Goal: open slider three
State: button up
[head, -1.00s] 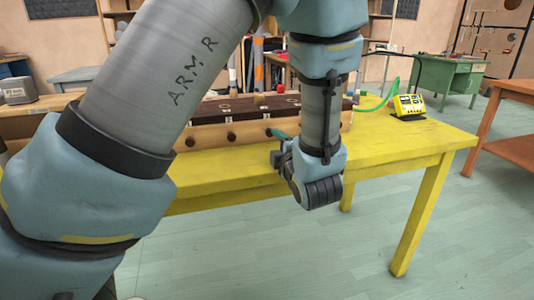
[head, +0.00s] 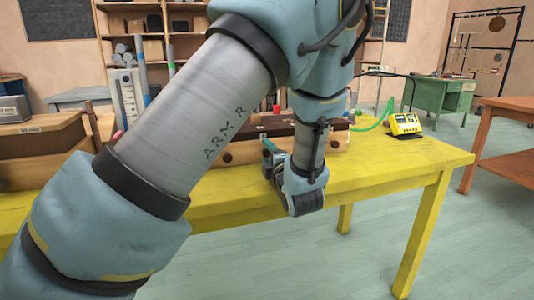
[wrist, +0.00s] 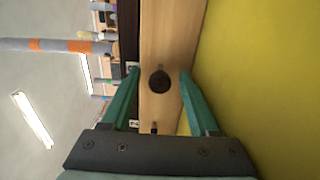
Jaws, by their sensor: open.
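The long wooden box (head: 240,152) with a row of dark knobs on its pale front stands on the yellow table (head: 390,165). Its dark top shows beside my arm, which hides much of the row. My gripper (head: 268,150) is at the box front. In the wrist view, my gripper's green fingers (wrist: 154,90) are open, one on each side of a dark round knob (wrist: 159,81) on the wooden front (wrist: 172,30). I see no clear contact. Another knob (wrist: 154,127) shows partly near the gripper's base.
A yellow device (head: 403,125) with a green hose (head: 375,124) stands at the table's right. Wooden boxes (head: 40,135) stand at the left. The table's front right is clear. An orange table (head: 505,165) stands apart at the right.

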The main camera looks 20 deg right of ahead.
jog(key=shift+w, duration=0.25)
grip_shut()
dwell(0.4)
dwell(0.9)
